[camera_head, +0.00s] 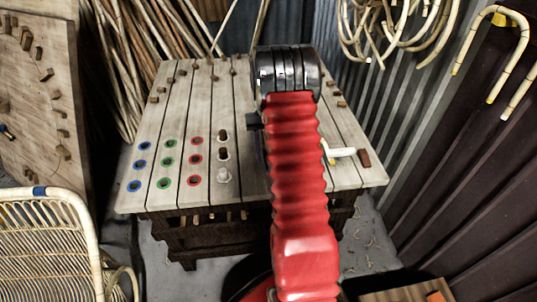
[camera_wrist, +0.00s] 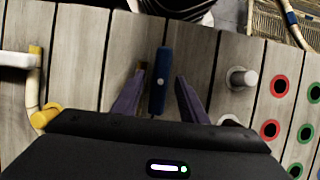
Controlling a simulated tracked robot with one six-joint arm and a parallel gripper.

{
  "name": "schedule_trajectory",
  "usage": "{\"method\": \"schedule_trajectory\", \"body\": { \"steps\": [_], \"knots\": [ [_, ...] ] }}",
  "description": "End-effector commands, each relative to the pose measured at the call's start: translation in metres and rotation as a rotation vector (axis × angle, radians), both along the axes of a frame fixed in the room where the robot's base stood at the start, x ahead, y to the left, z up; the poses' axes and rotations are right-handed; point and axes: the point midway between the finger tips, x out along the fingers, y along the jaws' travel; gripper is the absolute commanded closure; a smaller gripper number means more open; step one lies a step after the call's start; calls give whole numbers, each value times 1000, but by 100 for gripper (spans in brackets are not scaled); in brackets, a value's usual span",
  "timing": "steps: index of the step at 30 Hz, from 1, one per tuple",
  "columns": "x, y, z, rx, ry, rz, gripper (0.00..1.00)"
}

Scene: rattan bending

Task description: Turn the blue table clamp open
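The blue table clamp (camera_wrist: 160,80) is a narrow blue bar with a pale round pivot, on the grey plank table (camera_wrist: 212,75). In the wrist view it points up the picture and lies between the two fingers of my gripper (camera_wrist: 161,77). The fingers are open, one on each side, with a visible gap to the bar. Their height relative to the bar is hard to tell. In the head view my red arm hides most or all of the clamp, and my gripper is largely hidden too.
A white piece (camera_head: 342,152) and a brown block (camera_head: 364,158) sit on the right. A rattan chair (camera_head: 45,215) stands at the front left.

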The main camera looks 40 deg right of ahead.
Motion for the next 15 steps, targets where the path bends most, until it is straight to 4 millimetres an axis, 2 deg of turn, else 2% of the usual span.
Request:
{"method": "schedule_trajectory", "body": {
  "steps": [5,15],
  "knots": [
    [6,-4,15,-2,-3,0,61],
    [24,-16,67,-2,-3,0,61]
  ]
}}
